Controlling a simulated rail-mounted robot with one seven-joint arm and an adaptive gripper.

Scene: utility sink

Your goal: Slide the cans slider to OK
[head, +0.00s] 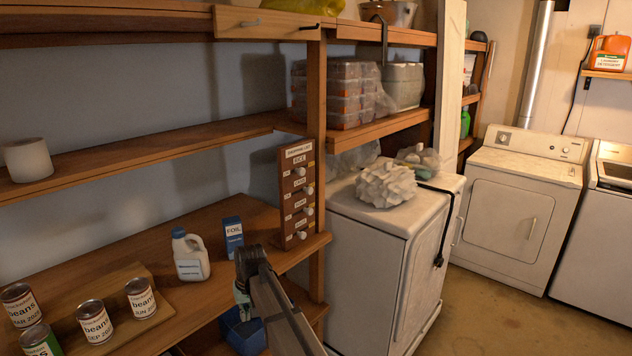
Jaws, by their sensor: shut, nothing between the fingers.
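A dark wooden shopping-list board (296,210) stands against the shelf post, with several labelled slider rows and white knobs. The row under what looks like the cans label has its knob (309,190) toward the right side of the board. The small end labels are too blurred to tell which side is OK. My gripper (243,292) is at the end of my dark arm, below and left of the board, near the shelf's front edge. It is shut and empty, apart from the board and its knobs. Its fingertips are small and hard to make out.
A foil box (233,238) and a white jug (191,257) stand left of the board. Several cans (141,299) sit further left. A blue bin (243,332) is below my gripper. A white appliance (368,250) stands right of the shelf post.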

